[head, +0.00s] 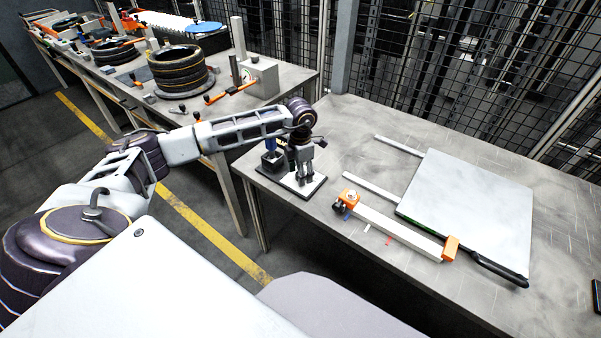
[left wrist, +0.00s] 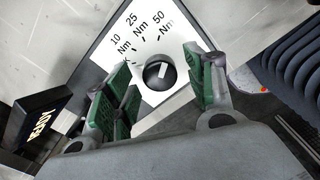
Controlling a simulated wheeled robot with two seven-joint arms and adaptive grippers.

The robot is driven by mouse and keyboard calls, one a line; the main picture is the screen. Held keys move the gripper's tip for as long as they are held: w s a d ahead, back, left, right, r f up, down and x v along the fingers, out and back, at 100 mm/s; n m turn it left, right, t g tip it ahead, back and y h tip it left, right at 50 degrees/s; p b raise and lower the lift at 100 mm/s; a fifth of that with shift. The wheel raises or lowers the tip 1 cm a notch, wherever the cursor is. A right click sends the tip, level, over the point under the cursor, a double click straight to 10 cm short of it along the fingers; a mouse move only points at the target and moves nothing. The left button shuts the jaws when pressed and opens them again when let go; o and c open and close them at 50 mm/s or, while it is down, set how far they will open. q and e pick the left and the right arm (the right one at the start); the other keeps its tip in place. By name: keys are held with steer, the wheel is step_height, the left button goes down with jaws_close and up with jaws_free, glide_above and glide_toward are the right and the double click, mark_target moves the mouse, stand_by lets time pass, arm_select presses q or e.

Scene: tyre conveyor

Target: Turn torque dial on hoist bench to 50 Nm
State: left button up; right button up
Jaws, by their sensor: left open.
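The torque dial (left wrist: 158,74) is a black round knob with a pale mark on its face. It sits on a white plate (left wrist: 106,46) printed 10 Nm, 25 Nm and 50 Nm; I cannot tell exactly which label the mark points at. My left gripper (left wrist: 153,92) is open, its green-padded fingers on either side of the knob in the left wrist view; whether they touch it is unclear. In the head view my left gripper (head: 304,182) points down over the plate (head: 316,187) on the hoist bench (head: 365,125), hiding the dial. My right gripper is not in view.
A dark box with yellowish lettering (left wrist: 40,124) stands beside the plate. An orange-ended white bar (head: 395,228) and a flat white panel (head: 470,205) lie right on the bench. Stacked tyres (head: 178,72) stand on another table. Mesh fencing runs behind.

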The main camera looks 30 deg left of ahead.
arm_select(q)
step_height(320, 180, up, 12)
steer(key=shift+f, duration=0.15)
stand_by(0.5)
stand_by(0.6)
